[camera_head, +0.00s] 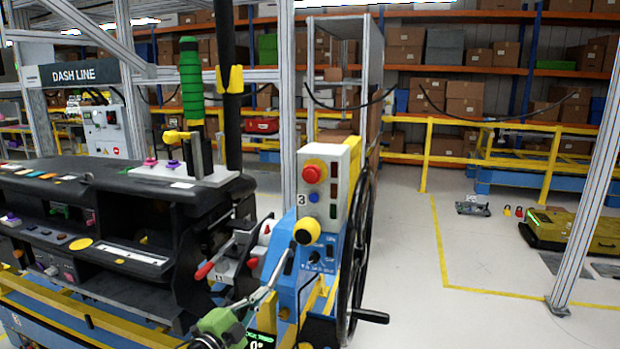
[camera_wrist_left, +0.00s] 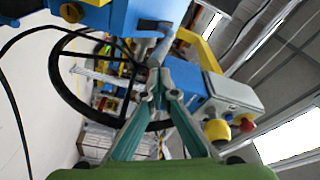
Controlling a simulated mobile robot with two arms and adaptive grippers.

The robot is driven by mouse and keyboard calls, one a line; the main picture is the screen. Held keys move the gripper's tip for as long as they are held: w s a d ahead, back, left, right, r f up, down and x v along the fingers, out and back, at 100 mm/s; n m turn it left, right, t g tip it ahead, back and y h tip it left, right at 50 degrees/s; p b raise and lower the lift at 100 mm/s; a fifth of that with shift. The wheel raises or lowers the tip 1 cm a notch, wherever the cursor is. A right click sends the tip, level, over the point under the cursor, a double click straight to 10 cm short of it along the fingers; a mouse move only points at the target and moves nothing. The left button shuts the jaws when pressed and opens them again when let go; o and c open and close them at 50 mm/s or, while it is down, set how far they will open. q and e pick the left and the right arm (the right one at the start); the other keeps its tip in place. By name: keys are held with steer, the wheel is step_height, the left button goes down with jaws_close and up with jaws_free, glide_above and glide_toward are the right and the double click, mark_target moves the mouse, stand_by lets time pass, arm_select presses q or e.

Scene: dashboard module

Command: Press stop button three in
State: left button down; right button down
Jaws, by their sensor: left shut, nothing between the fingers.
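Stop button three is a red round button (camera_head: 313,172) on the front of a pale grey box (camera_head: 310,207) marked "3". In the left wrist view, the red button (camera_wrist_left: 247,125) shows at the right, beside a yellow knob (camera_wrist_left: 217,130) on the same box. In the head view, the yellow knob (camera_head: 307,231) is at the box's lower part. My left gripper (camera_head: 280,268) is shut and empty, below and left of the box. In the left wrist view, its fingers (camera_wrist_left: 158,78) meet near a blue bracket, with the red button off to their right. My right gripper is not in view.
A large black handwheel (camera_head: 358,255) stands right of the box. A blue stand (camera_head: 287,262) is below it. Open floor (camera_head: 405,260) lies to the right.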

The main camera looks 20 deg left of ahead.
arm_select(q)
steer(key=d+r+m+t+h, duration=0.1)
steer(key=d+r+m+h, duration=0.15)
steer(key=r, duration=0.55)
steer(key=d+r+m+h, duration=0.2)
steer(key=r+m, duration=0.1)
steer(key=r, duration=0.5)
steer(key=m+g+h, duration=0.2)
steer(key=m+h, duration=0.5)
steer(key=m, duration=0.2)
glide_toward(311, 175)
steer(key=s+d+r, duration=0.4)
steer(key=s+d, duration=0.1)
steer(key=s, duration=0.1)
steer(key=shift+s+f+b, duration=0.2)
steer(key=shift+b, duration=0.15)
steer(key=shift+w+a, duration=0.1)
steer(key=shift+w+d, duration=0.2)
steer(key=shift+w, duration=4.15)
steer(key=shift+w, duration=0.45)
